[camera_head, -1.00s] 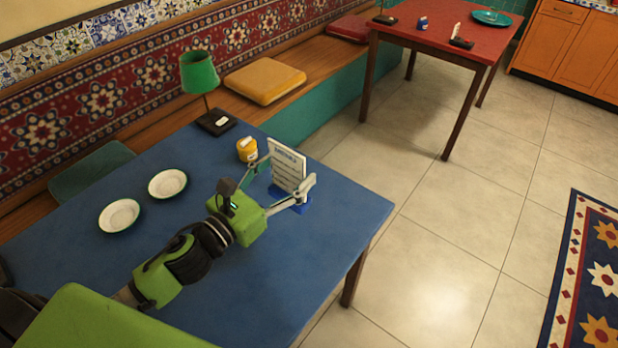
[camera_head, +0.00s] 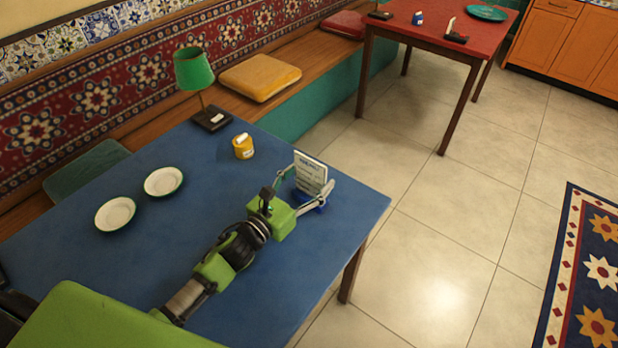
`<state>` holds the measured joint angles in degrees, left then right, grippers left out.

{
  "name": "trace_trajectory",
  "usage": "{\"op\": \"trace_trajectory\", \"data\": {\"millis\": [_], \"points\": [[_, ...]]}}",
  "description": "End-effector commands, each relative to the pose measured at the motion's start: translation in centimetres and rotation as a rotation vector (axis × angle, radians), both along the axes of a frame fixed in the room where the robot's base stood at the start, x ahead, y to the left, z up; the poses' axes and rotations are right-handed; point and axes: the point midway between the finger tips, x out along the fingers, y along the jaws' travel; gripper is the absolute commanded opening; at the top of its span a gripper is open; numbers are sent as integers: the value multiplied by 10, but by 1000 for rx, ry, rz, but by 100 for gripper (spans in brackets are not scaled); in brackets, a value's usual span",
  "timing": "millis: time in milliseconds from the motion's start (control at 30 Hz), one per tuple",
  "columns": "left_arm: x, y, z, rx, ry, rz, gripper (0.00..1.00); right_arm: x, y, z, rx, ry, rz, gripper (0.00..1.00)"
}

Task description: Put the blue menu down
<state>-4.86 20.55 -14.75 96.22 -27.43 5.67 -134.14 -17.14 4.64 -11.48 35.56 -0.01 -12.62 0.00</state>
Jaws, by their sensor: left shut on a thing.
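The blue menu (camera_head: 311,171) is an upright white card with blue print on a blue base. It is at the right part of the blue table (camera_head: 215,275), near its right edge. My left gripper (camera_head: 307,186) is shut on it, with one finger on each side. The base looks to be at or just above the tabletop; I cannot tell if it touches. Part of the base is hidden behind the gripper. My right gripper is not in view.
A yellow pot (camera_head: 243,147) and a green lamp (camera_head: 196,72) stand at the back of the blue table. Two white plates, one left (camera_head: 115,214) and one right (camera_head: 163,181), lie to the left. A red table (camera_head: 440,42) stands beyond. The front right tabletop is clear.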

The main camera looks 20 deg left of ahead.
Motion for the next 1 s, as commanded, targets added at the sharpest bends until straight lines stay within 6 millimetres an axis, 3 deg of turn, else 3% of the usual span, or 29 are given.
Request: {"op": "trace_trajectory", "data": {"millis": [233, 267, 300, 333, 767, 1000], "points": [[0, 0, -3, 1, -1, 0, 41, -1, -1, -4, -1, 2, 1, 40], [0, 0, -3, 1, 0, 0, 67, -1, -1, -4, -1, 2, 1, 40], [0, 0, -2, 1, 0, 0, 78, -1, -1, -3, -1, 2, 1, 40], [0, 0, -2, 1, 0, 0, 81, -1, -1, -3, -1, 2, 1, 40], [-2, 1, 1, 0, 1, 0, 81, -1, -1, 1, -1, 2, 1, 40], [-40, 14, -3, 1, 4, -1, 81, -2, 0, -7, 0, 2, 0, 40]]}}
